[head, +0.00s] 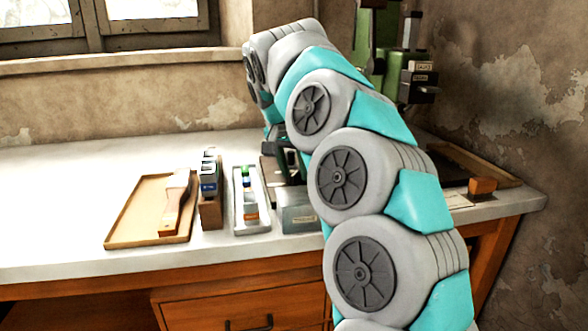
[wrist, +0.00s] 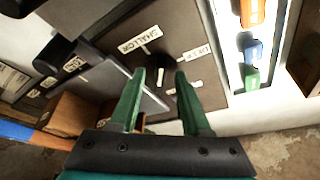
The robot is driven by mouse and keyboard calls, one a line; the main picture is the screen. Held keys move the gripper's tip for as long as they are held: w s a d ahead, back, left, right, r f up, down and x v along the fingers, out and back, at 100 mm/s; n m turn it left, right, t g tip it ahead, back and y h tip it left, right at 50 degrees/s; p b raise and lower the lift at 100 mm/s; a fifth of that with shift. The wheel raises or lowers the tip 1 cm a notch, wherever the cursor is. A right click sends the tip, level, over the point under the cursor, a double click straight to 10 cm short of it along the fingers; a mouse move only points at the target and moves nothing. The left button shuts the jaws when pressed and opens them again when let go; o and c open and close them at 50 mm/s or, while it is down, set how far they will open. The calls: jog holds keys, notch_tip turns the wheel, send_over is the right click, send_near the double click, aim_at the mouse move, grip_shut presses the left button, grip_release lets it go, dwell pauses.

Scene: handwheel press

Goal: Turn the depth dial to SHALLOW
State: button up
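In the wrist view, a dark brown dial plate (wrist: 205,82) carries a white SHALLOW label (wrist: 138,39) on the left and a DEEP label (wrist: 195,53) on the right. Small white marks show between and beside my fingers. In the head view, my arm hides most of the dial area and the gripper. The green press (head: 388,30) stands behind my arm.
A white tray (head: 239,205) with coloured pieces lies beside the dial plate. Left of it are a wooden block (head: 211,213) with stamps and a tan tray (head: 122,222) with a brush. An orange block (head: 482,186) lies at the right. The bench's left is clear.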

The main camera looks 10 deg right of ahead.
grip_shut()
jog(key=shift+d+n, duration=0.1)
jog(key=shift+n, duration=0.3)
jog(key=shift+s+d+n+y, duration=0.15)
jog(key=shift+n+y, duration=0.35)
jog(key=shift+n, duration=0.4)
jog(key=shift+d+n+t+y, duration=0.15)
jog(key=shift+n+y, duration=0.3)
jog(key=shift+n, duration=0.65)
jog(key=shift+d+n+t+y, duration=0.1)
jog(key=shift+n+t+y, duration=0.25)
jog(key=shift+n, duration=0.75)
jog(key=shift+a, duration=0.1)
jog(key=shift+o, duration=0.3)
grip_release()
